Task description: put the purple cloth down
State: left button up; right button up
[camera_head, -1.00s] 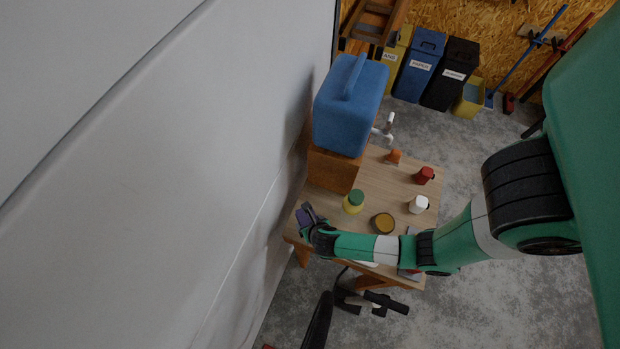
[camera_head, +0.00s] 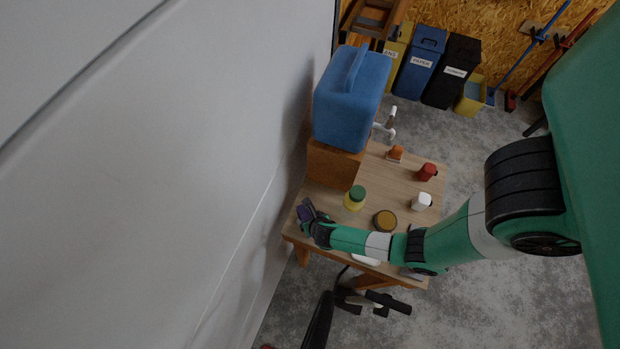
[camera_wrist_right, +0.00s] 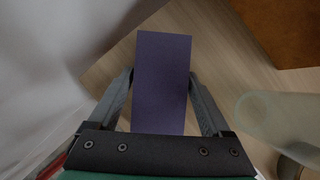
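The purple cloth (camera_wrist_right: 162,85) is a flat dark-purple rectangle between the two grey fingers of my right gripper (camera_wrist_right: 162,76) in the right wrist view. The fingertips meet its left and right edges, and the gripper looks shut on it. In the head view the cloth (camera_head: 305,212) shows small at the end of my right gripper (camera_head: 309,220), over the near-left corner of the wooden table (camera_head: 390,180). I cannot tell whether the cloth touches the tabletop. My left gripper is not in view.
A blue case (camera_head: 345,110) stands on a brown box (camera_head: 332,165) beyond the gripper. A yellow bottle with green lid (camera_head: 355,198), a round tin (camera_head: 385,221), a white bottle (camera_head: 421,201) and a red item (camera_head: 427,172) stand right. A grey wall (camera_head: 180,180) is left.

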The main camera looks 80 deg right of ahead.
jog(key=shift+o, duration=0.8)
jog(key=shift+r, duration=0.1)
jog(key=shift+s+a+r+p, duration=0.1)
jog(key=shift+r+p, duration=0.2)
jog(key=shift+r, duration=0.05)
jog(key=p+v, duration=0.3)
jog(key=v, duration=0.7)
jog(key=shift+a+r, duration=0.15)
jog(key=shift+r, duration=0.05)
jog(key=shift+s+a+r+p, duration=0.15)
jog(key=shift+a+r+p, duration=0.05)
jog(key=shift+r+p, duration=0.15)
